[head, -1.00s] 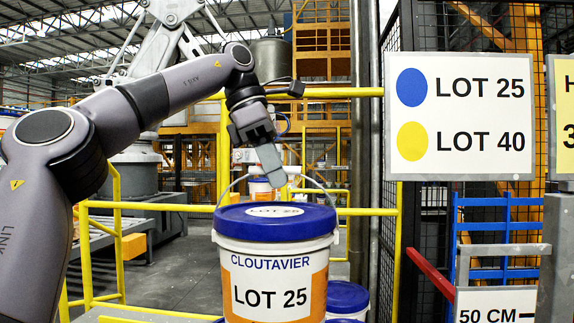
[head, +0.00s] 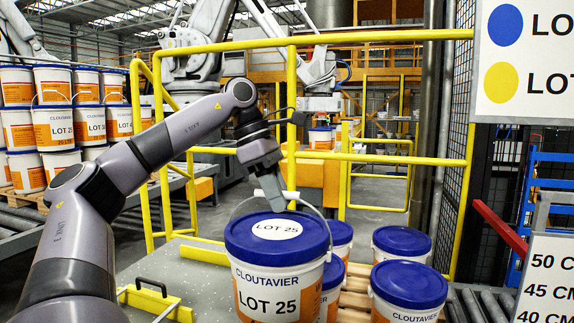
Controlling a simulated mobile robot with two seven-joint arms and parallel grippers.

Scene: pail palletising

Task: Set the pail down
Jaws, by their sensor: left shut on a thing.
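A white pail (head: 262,295) with a blue lid and an orange and white LOT 25 label hangs upright in front of me. My left gripper (head: 275,195) is shut on its wire handle, above the lid. Other blue-lidded pails (head: 408,283) stand just behind and to the right of it, on a wooden pallet (head: 355,284). The held pail hides part of the pallet and of the pails behind; its own base is below the picture. My right gripper is not in view.
Yellow rails (head: 380,158) stand behind the pallet. A grey deck (head: 190,278) with yellow guides lies at the left, and rollers (head: 480,303) lie at the right. Stacked LOT pails (head: 60,120) fill the left background. A sign (head: 525,55) and a height board (head: 548,278) stand at the right.

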